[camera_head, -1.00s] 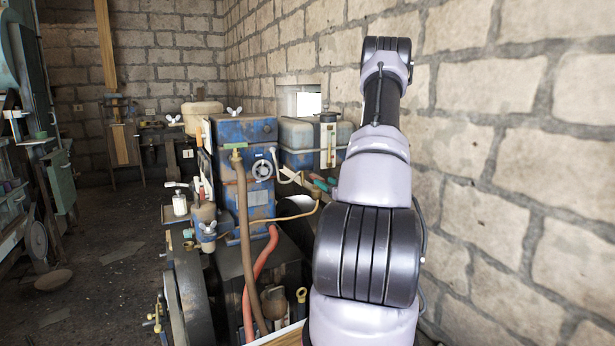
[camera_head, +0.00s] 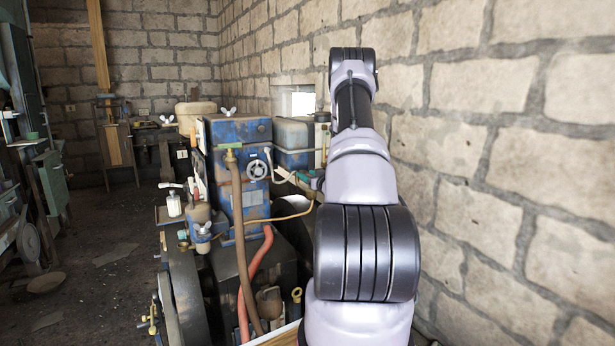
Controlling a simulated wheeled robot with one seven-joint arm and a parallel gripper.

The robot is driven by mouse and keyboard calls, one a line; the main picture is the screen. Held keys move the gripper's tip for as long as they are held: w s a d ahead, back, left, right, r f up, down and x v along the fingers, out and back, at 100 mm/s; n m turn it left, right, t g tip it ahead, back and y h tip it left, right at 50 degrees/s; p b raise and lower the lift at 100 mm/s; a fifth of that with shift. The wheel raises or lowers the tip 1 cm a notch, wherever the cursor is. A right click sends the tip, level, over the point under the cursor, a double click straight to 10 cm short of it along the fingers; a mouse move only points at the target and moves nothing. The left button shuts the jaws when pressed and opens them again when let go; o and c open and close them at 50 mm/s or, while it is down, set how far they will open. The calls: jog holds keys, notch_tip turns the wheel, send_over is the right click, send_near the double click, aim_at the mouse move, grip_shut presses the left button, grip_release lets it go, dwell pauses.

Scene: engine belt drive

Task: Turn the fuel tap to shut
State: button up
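The blue engine block (camera_head: 238,175) stands left of my arm, with hoses and pipes on it. I cannot tell for sure which fitting is the fuel tap. A small green bar (camera_head: 228,146) sits on top of the brown hose at the block's front. Small teal-green parts (camera_head: 308,177) show at the end of a pale pipe, partly behind my arm. A blue-grey tank (camera_head: 292,140) stands behind the block, its right part covered by my arm. My gripper is not in view; only my arm's links show.
A red hose (camera_head: 256,275) and a dark wheel (camera_head: 188,295) are low at the front. A stone wall (camera_head: 500,170) stands close on the right. The floor (camera_head: 100,255) at the left is mostly open, with a bench beyond it.

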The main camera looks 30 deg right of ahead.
grip_shut()
jog(key=shift+m+h, duration=0.4)
jog(key=shift+h, duration=0.2)
jog(key=m+g+h, duration=0.1)
jog(key=m+h, duration=0.1)
jog(key=d+m+h, duration=0.1)
jog(key=h, duration=0.2)
jog(key=shift+s+m+g+h, duration=0.1)
jog(key=shift+m+g+h, duration=0.2)
jog(key=shift+m+g, duration=0.1)
jog(key=m+g+h, duration=0.1)
jog(key=h, duration=0.1)
jog(key=m+g+h, duration=0.1)
jog(key=m, duration=0.1)
jog(key=m+g+h, duration=0.1)
jog(key=g+h, duration=0.1)
jog(key=shift+s+d+h, duration=0.25)
jog(key=shift+d+h, duration=0.05)
jog(key=shift+d, duration=0.05)
jog(key=shift+s+d+m+g+h, duration=0.2)
jog(key=shift+s+m+g+h, duration=0.4)
jog(key=shift+m+g, duration=1.3)
jog(key=shift+s+d+m+g+h, duration=0.2)
jog(key=shift+m+g+h, duration=0.9)
jog(key=shift+g, duration=1.4)
jog(key=shift+s+d+m+g+h, duration=0.15)
jog(key=shift+s+m+g+h, duration=0.35)
jog(key=shift+m+g, duration=1.45)
jog(key=shift+g, duration=0.35)
